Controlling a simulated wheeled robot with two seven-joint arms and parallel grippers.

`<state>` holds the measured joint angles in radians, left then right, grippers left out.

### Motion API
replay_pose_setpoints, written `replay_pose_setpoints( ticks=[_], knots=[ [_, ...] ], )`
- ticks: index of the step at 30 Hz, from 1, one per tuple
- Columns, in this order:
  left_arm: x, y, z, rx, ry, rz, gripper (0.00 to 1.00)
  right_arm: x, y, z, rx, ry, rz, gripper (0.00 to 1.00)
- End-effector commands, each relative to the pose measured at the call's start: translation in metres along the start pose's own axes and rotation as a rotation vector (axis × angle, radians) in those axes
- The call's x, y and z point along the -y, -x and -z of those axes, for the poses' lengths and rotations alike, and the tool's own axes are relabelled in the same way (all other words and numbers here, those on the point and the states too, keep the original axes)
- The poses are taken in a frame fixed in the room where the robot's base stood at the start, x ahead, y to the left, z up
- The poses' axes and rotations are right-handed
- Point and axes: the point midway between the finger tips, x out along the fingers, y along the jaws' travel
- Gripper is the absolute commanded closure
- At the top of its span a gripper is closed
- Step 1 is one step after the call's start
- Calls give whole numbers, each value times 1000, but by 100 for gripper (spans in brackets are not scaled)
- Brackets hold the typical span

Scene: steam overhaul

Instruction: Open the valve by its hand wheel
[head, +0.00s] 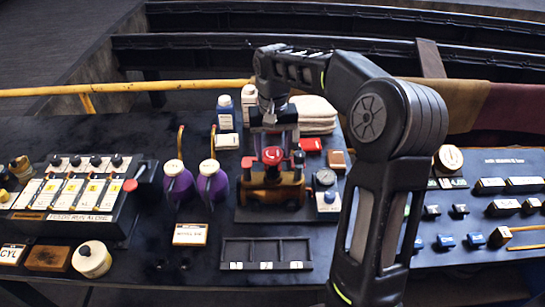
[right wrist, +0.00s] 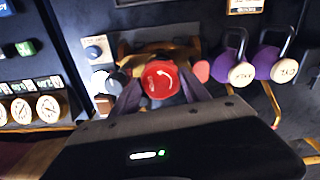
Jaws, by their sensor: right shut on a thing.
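The valve (head: 270,186) is a brass body on a dark base plate in the middle of the bench. Its red hand wheel (head: 272,156) sits on top, and a white curved arrow on the wheel (right wrist: 160,79) shows in the right wrist view. My right gripper (head: 273,150) points down from above and is shut on the hand wheel, with one finger at each side. The fingers hide the sides of the wheel. My left gripper is not in view.
Purple oil cans (head: 212,182) stand left of the valve. A gauge (head: 325,178) and a small blue-knobbed box (head: 328,199) are close on its right. A dark tray (head: 266,252) lies in front. Bottles and folded cloths (head: 314,113) stand behind.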

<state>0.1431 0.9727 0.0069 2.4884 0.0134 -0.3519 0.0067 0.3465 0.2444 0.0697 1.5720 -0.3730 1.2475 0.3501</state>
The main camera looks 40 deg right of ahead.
Motion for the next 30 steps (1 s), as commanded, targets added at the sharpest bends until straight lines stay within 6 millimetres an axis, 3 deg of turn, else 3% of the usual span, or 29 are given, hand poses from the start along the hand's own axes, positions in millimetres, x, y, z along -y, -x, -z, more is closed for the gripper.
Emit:
replay_pose_setpoints(
  ticks=[3,9,10,18,23,27,30],
  knots=[
    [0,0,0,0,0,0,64,0,1,1,-5,89,1,93],
    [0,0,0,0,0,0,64,0,1,1,-5,99,1,93],
    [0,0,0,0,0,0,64,0,1,1,-5,98,1,45],
    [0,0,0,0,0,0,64,0,0,0,-2,97,0,23],
    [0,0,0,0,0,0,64,0,0,0,-1,96,0,21],
    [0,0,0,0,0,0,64,0,0,0,0,96,0,32],
    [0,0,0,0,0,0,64,0,0,0,0,96,0,33]
  ],
)
